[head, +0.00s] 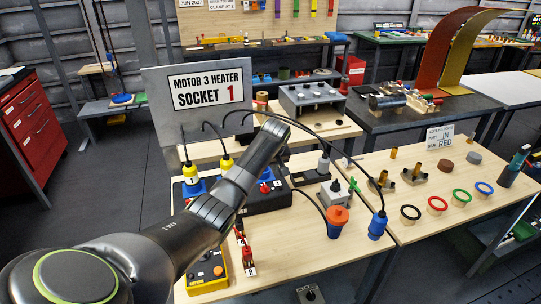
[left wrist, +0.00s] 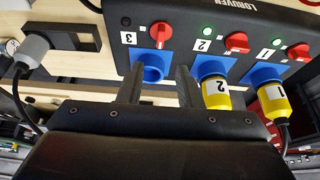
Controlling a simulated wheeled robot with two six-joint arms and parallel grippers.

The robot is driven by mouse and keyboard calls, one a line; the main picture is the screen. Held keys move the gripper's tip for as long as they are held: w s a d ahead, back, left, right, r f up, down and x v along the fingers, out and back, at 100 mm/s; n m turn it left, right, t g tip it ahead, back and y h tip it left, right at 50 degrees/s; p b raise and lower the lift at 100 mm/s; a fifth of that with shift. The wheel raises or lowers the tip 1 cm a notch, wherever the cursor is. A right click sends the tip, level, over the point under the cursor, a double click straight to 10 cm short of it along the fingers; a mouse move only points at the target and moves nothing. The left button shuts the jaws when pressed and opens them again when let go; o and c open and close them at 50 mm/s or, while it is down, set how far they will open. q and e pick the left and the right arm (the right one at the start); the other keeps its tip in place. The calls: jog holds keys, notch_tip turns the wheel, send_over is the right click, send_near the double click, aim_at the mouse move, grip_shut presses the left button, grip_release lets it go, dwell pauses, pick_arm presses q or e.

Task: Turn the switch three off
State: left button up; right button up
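Switch three (left wrist: 160,33) is a red knob on the dark socket box (left wrist: 185,14), beside the label 3, in the left wrist view, where the box appears upside down. Its handle is turned differently from the red knobs of switch two (left wrist: 237,42) and switch one (left wrist: 298,51). The blue socket three (left wrist: 152,68) is empty. My left gripper (left wrist: 159,72) is open and empty, its two fingers apart at that socket, short of the knob. In the head view my left arm covers part of the box (head: 283,197). My right gripper is not in view.
Yellow plugs sit in socket two (left wrist: 215,95) and socket one (left wrist: 273,100), with green lamps lit there. A blue plug (head: 377,226) on a cable and an orange connector (head: 337,218) stand on the bench. A sign (head: 207,89) reads motor 3 heater, socket 1.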

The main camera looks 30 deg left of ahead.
pick_arm(q)
jog(key=b+v, duration=0.1)
jog(key=v, duration=0.7)
dwell(0.4)
